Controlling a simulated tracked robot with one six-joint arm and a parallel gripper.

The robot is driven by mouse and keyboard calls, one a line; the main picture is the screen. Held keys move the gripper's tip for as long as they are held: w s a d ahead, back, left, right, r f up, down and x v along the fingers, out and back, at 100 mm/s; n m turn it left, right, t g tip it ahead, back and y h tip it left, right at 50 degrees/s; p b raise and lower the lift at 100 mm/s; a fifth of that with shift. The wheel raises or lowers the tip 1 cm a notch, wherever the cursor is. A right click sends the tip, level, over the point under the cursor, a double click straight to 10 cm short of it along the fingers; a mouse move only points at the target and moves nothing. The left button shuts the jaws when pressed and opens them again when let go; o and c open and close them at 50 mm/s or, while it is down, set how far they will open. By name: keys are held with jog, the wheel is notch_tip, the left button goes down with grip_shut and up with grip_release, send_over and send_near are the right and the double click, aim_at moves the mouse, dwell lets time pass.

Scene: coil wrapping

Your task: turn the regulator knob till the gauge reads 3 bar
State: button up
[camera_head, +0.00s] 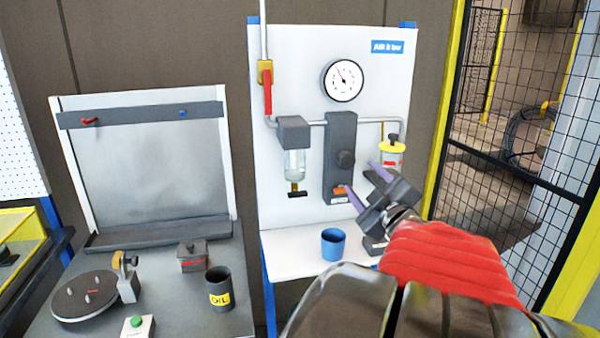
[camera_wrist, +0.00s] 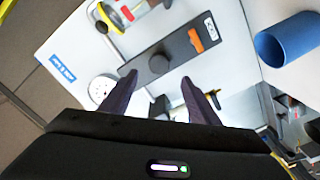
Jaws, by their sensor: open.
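The regulator (camera_head: 338,190) is a dark upright block on the white panel, with a round dark knob (camera_head: 345,158) on its front. The knob (camera_wrist: 159,64) also shows in the wrist view, just beyond my fingertips. The round white gauge (camera_head: 343,80) sits above the regulator; its needle points up and left, but the numbers are too small to read. An orange part (camera_head: 340,190) is low on the block. My gripper (camera_head: 363,178) is open and empty, in front of the panel, below and right of the knob. In the wrist view my gripper (camera_wrist: 158,82) has its two fingers apart, touching nothing visible.
A red-handled valve (camera_head: 267,88), a clear filter bowl (camera_head: 295,163) and a yellow-banded unit (camera_head: 391,157) flank the regulator. A blue cup (camera_head: 334,244) stands on the white shelf below. A grey bench (camera_head: 170,300) is at left; a mesh fence (camera_head: 510,150) is at right.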

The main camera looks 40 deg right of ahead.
jog(key=v, duration=0.4)
jog(key=shift+f, duration=0.1)
dwell(0.4)
